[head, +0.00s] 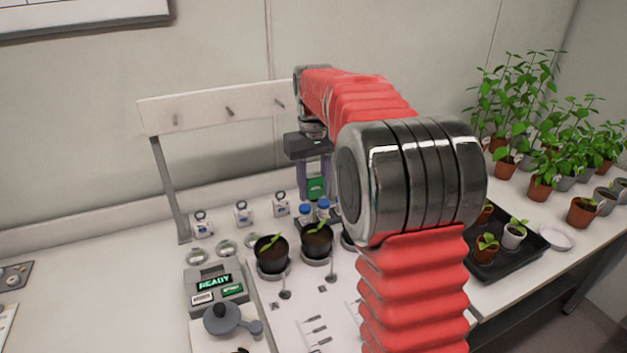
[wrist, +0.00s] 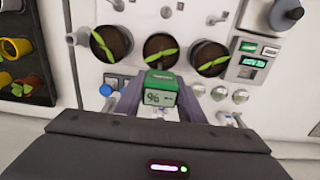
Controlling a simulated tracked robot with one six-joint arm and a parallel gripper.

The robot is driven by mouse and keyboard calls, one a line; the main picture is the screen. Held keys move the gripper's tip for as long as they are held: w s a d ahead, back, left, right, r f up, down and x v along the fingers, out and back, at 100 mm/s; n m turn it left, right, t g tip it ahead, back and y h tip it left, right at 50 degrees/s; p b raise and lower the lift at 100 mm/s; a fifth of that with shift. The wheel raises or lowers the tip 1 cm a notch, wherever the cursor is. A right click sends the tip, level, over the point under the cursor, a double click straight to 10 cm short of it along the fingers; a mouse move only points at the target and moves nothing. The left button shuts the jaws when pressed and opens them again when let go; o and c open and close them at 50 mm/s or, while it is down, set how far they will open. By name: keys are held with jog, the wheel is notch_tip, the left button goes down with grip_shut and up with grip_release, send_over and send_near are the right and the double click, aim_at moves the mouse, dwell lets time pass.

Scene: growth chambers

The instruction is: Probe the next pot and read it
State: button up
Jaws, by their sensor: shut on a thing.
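My gripper (head: 313,176) is shut on a green handheld probe meter (head: 316,188), held above the back of the bench. In the wrist view the meter (wrist: 160,88) sits between my two fingers, its small grey display showing marks like "96" or a percent sign. Its lower end is hidden. Three dark pots with seedlings stand in a row: a left pot (head: 271,254), a middle pot (head: 317,242) and a third, mostly hidden behind my arm in the head view but clear in the wrist view (wrist: 110,43). The meter is apart from the pots.
A grey device (head: 215,284) with a green "READY" display stands left of the pots. Blue-capped bottles (head: 306,211) stand behind the middle pot. A black tray (head: 518,262) of small plants lies at right. A pegged rail (head: 215,108) rises behind the bench.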

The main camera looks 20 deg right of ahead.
aim_at(314, 208)
jog(key=shift+f, duration=1.25)
jog(key=shift+f, duration=2.35)
dwell(0.5)
dwell(0.3)
jog(key=o, duration=1.3)
jog(key=shift+c, duration=0.2)
jog(key=shift+r, duration=0.15)
notch_tip(314, 208, up, 13)
jog(key=shift+r, duration=0.2)
